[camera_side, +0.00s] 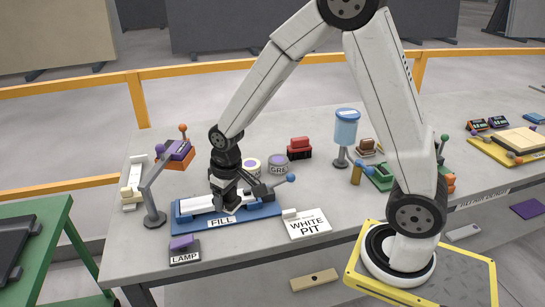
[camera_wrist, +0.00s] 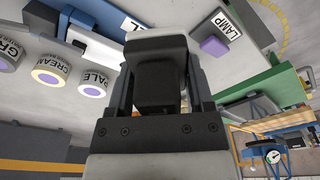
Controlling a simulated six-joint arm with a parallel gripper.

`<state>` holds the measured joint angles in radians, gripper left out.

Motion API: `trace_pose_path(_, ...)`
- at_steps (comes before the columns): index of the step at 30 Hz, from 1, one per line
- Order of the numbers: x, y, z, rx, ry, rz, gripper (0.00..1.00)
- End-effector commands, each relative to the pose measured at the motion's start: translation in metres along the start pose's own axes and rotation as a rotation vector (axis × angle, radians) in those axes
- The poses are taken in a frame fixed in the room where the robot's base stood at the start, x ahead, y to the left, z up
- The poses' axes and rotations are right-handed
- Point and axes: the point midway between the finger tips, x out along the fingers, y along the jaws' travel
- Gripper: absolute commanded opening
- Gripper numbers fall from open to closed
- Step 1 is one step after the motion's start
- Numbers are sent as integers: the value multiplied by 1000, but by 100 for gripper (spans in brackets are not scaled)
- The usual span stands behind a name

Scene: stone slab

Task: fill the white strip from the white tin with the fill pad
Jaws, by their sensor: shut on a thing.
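My gripper (camera_side: 232,207) is low over the blue fixture marked FILL (camera_side: 262,214). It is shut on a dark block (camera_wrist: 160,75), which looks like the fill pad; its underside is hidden. The white strip (camera_side: 196,206) lies along the fixture, partly covered by my gripper. I cannot tell whether the pad touches it. I can read no tin marked white. A card reading WHITE PIT (camera_side: 307,224) lies right of the fixture.
A lamp on a bent grey arm (camera_side: 153,205) stands left of the fixture, with a LAMP switch (camera_side: 185,248) in front. A blue-topped dispenser (camera_side: 345,130) and red blocks (camera_side: 299,147) stand behind. A lever with a blue knob (camera_side: 291,178) sticks up at the fixture's right.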

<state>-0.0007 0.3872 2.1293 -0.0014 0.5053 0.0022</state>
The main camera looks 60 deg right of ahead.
Motion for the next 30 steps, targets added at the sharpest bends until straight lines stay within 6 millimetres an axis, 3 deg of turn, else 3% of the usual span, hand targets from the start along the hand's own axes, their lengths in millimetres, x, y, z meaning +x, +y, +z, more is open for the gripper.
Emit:
trace_pose_path(11, 2, 6, -20, 1, 2, 0, 20)
trace_pose_path(24, 13, 36, -90, 3, 1, 0, 20)
trace_pose_path(30, 17, 49, -113, 2, 1, 0, 20)
